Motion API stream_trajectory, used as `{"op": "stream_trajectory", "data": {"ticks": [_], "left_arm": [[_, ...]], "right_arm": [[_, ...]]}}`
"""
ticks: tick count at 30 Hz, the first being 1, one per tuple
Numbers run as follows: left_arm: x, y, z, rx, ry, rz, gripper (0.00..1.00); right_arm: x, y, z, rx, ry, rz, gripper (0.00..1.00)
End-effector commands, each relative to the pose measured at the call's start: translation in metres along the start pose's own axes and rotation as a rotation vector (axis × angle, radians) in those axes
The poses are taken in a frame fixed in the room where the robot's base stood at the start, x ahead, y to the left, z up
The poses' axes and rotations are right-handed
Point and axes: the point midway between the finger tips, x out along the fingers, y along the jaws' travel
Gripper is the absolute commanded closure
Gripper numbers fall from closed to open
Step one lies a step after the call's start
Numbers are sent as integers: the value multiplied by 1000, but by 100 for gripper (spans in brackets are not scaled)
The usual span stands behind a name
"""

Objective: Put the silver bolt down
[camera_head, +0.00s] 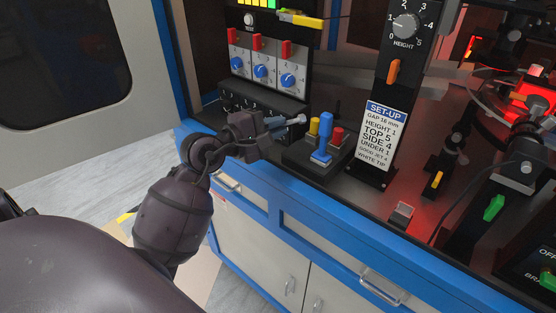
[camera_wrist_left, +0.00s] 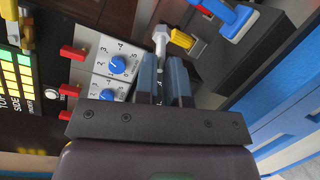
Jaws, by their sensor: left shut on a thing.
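My left gripper (camera_head: 272,123) reaches in over the front of the dark worktop and points right. It is shut on the silver bolt (camera_head: 297,119), which sticks out past the fingertips. In the left wrist view, the bolt (camera_wrist_left: 160,36) stands out beyond the two grey-blue fingers of the left gripper (camera_wrist_left: 164,75), its wider end away from me. The bolt looks held above the worktop, left of the joystick box. The part between the fingers is mostly hidden. My right gripper is not in view.
A control box (camera_head: 312,160) with a blue joystick and yellow and red buttons stands right of the bolt. A panel of blue dials (camera_head: 264,72) stands behind. A SET-UP sign (camera_head: 381,135) stands further right. Blue-edged drawers (camera_head: 240,192) lie below the worktop.

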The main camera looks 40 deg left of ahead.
Motion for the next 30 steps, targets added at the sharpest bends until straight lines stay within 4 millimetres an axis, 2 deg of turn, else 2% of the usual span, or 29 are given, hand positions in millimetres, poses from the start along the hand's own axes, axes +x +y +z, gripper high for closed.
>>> {"op": "stream_trajectory", "data": {"ticks": [1, 3, 8, 11, 19, 23, 30], "left_arm": [[1, -12, -4, -5, 1, -4, 100], [1, -21, -7, -4, 1, -3, 100], [2, -30, -9, 0, 0, 0, 100], [2, -38, -12, -2, 0, -2, 100], [4, -78, -25, -3, 1, -3, 100], [4, -84, -27, -1, 0, -1, 100], [4, -83, -27, 1, -1, 1, 100]], "right_arm": [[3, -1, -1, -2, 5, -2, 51], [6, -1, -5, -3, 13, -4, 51], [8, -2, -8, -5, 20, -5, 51], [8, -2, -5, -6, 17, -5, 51], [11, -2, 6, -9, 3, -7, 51], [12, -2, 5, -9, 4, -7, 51], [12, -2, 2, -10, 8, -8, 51]]}}
